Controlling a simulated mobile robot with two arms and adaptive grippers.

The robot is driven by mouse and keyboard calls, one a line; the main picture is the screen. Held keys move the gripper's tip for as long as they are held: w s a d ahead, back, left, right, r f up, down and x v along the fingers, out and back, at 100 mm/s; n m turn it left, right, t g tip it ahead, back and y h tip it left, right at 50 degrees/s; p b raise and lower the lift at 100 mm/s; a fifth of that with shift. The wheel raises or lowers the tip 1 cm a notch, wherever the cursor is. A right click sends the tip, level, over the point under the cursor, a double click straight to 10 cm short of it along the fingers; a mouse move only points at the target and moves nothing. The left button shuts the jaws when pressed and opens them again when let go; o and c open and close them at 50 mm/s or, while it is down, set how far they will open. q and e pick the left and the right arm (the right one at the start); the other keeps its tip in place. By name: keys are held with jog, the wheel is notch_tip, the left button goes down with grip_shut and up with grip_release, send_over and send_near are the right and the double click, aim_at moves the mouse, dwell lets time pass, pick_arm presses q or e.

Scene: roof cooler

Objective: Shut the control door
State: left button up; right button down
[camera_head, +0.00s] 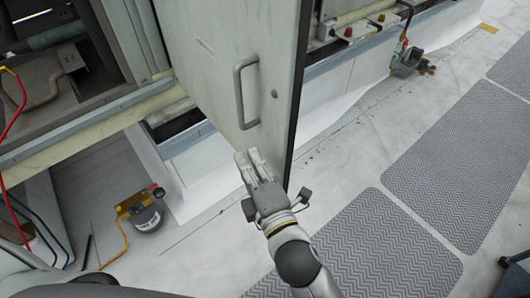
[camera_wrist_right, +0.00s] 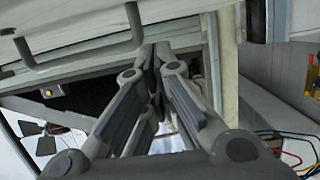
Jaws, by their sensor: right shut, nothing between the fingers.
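The control door (camera_head: 225,60) stands open in the head view, swung out from the cabinet, with a grey bar handle (camera_head: 241,95) on its face. My right gripper (camera_head: 247,153) is shut and empty just below the handle, close to the door's lower part. I cannot tell whether it touches the door. In the right wrist view the shut fingers (camera_wrist_right: 154,55) point toward the door's lower edge, and the handle (camera_wrist_right: 85,45) crosses the upper left. My left gripper is not in view.
The open cabinet bay with a red cable (camera_head: 18,110) is at the left. A yellow-topped gauge device (camera_head: 146,214) stands on the floor below it. Another gauge unit (camera_head: 408,60) is at the upper right. Grey tread mats (camera_head: 360,250) lie on the white roof at the right.

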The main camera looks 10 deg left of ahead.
jog(key=shift+w+d, duration=1.35)
jog(key=shift+w, duration=0.05)
